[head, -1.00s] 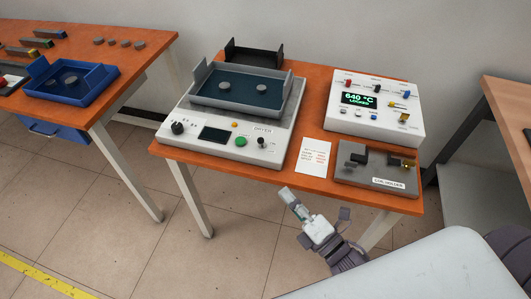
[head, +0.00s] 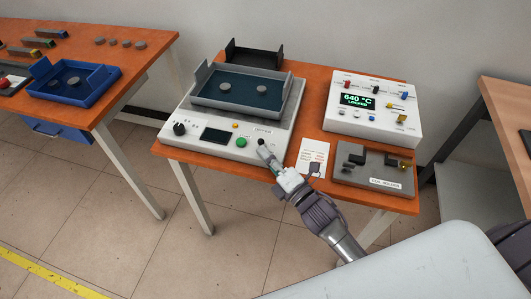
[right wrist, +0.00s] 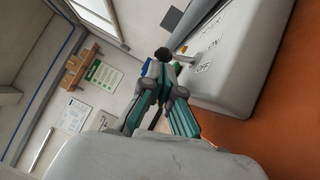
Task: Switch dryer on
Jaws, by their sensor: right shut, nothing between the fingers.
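The dryer (head: 281,127) is a pale grey box on the orange table, with a control panel along its front. Its black-tipped lever switch (head: 261,141) is at the panel's right end. In the right wrist view the black knob (right wrist: 163,54) stands out beside the ON and OFF marks, just past my fingertips. My right gripper (head: 264,151) is shut and empty, its tips at the switch's near side. Whether they touch the knob I cannot tell. My left gripper is not in view.
The panel also has a black dial (head: 180,129), a dark screen (head: 214,135) and a green button (head: 241,142). A grey tray (head: 203,102) with two discs sits on the dryer. A paper card (head: 305,151), a grey holder (head: 345,177) and a heater unit (head: 385,124) stand to the right.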

